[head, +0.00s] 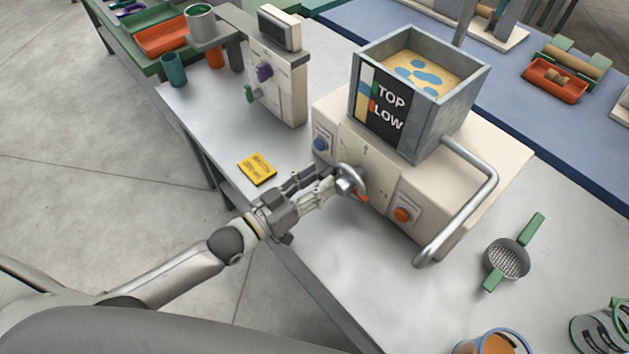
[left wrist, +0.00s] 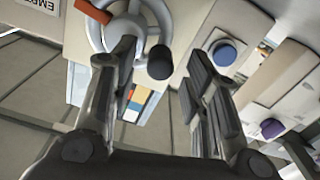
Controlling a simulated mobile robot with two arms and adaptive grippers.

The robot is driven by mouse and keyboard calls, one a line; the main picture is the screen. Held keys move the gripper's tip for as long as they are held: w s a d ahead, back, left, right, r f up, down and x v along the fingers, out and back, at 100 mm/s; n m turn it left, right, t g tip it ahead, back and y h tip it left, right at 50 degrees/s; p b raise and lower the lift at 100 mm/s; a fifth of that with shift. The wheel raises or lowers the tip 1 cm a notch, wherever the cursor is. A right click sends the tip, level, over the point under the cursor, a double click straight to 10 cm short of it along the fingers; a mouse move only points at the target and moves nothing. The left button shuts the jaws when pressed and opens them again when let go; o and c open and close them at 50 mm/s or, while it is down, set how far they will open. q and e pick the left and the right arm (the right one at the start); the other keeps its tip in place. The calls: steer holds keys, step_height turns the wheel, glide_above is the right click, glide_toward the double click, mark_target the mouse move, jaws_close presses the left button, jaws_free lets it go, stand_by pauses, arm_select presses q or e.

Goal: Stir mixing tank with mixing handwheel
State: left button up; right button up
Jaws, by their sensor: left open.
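The mixing tank (head: 440,125) is a grey open square box holding a tan mix with blue patches, on a cream machine (head: 420,196). The mixing handwheel (head: 352,173) is a metal ring on the machine's front; it also shows in the left wrist view (left wrist: 96,32). A dark knob (left wrist: 160,63) stands out from its rim. My left gripper (head: 328,180) is at the handwheel, open. In the left wrist view its fingers (left wrist: 160,52) lie either side of the knob; I cannot tell whether they touch it. My right gripper is not in view.
A blue button (head: 320,144) and an orange-red button (head: 403,214) flank the handwheel. A bent metal pipe (head: 480,200) sticks out at the right. A yellow card (head: 257,168) lies on the table left of my gripper. A strainer (head: 507,259) sits at the right.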

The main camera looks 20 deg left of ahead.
arm_select(q)
jaws_close()
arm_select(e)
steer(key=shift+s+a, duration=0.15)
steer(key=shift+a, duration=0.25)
arm_select(q)
steer(key=shift+r, duration=0.1)
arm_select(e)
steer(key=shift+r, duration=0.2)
